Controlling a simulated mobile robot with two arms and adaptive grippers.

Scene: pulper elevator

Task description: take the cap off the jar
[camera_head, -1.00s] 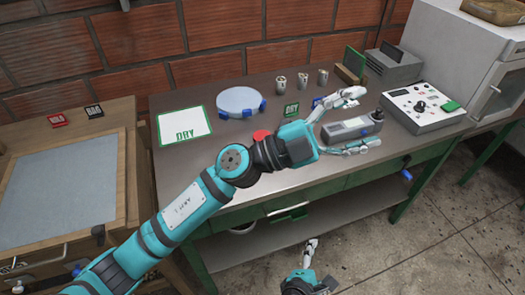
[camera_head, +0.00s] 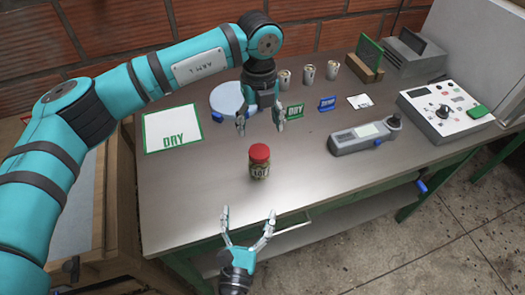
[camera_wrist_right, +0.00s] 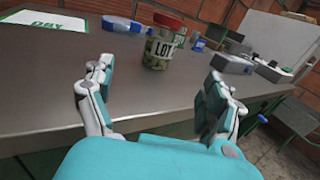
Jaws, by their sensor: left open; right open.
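The jar (camera_head: 259,168) stands upright on the table, with a label and a red cap (camera_head: 259,152) on top. The jar also shows in the right wrist view (camera_wrist_right: 158,52), beyond my right gripper's fingers. My left gripper (camera_head: 261,127) points down, open and empty, above and behind the jar, apart from the cap. My right gripper (camera_head: 248,218) is open and empty in front of the jar near the table's front edge. It also shows in the right wrist view (camera_wrist_right: 158,95), its fingers spread to either side of the jar and not touching it.
A white DRY mat (camera_head: 173,128) lies at left and a round blue-white dish (camera_head: 228,101) stands behind my left gripper. Several small metal cups (camera_head: 308,74) stand at the back. A grey handheld meter (camera_head: 364,135) and a control box (camera_head: 445,115) stand at right. The table around the jar is clear.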

